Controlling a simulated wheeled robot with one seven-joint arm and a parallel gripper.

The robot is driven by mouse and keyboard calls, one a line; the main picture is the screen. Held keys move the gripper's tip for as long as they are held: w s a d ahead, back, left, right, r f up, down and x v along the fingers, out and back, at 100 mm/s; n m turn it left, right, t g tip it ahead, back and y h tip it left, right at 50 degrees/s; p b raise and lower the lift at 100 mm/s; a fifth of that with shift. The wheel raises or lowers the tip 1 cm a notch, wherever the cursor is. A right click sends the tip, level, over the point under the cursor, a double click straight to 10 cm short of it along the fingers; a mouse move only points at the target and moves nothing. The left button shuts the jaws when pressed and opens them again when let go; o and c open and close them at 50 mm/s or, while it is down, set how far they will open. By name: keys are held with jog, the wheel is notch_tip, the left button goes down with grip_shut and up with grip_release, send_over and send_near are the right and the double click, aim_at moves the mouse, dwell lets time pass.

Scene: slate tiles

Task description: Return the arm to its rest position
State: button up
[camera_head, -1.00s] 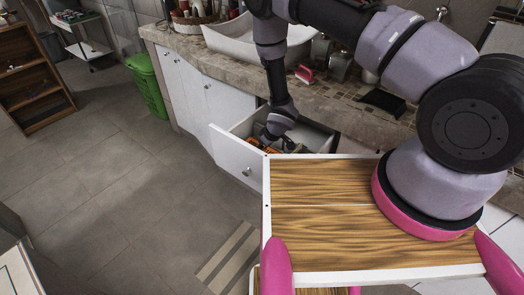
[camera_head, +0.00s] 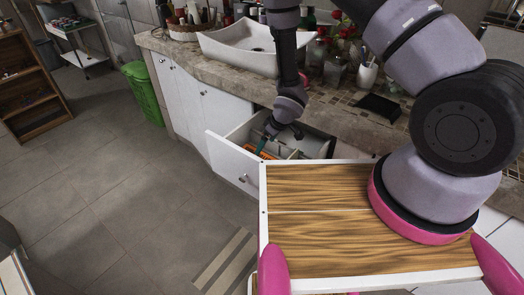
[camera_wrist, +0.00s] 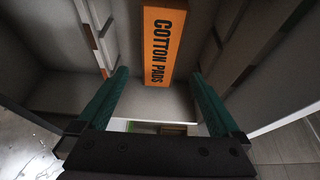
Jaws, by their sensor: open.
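My gripper (camera_head: 267,140) is inside the mouth of the open drawer (camera_head: 230,160) under the counter, pointing down. In the wrist view my gripper (camera_wrist: 155,105) has its two green fingers wide apart with nothing between their tips. An orange box marked "COTTON PADS" (camera_wrist: 163,45) lies in the drawer beyond the fingertips, apart from them. In the head view a bit of orange (camera_head: 262,152) shows beside the fingers in the drawer. My arm reaches across from the right.
A stone counter (camera_head: 215,70) with a white basin (camera_head: 250,45), bottles and cups runs behind the drawer. A green bin (camera_head: 143,92) stands left of the cabinet. A wooden shelf unit (camera_head: 30,90) is at the far left.

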jog(key=shift+v, duration=1.05)
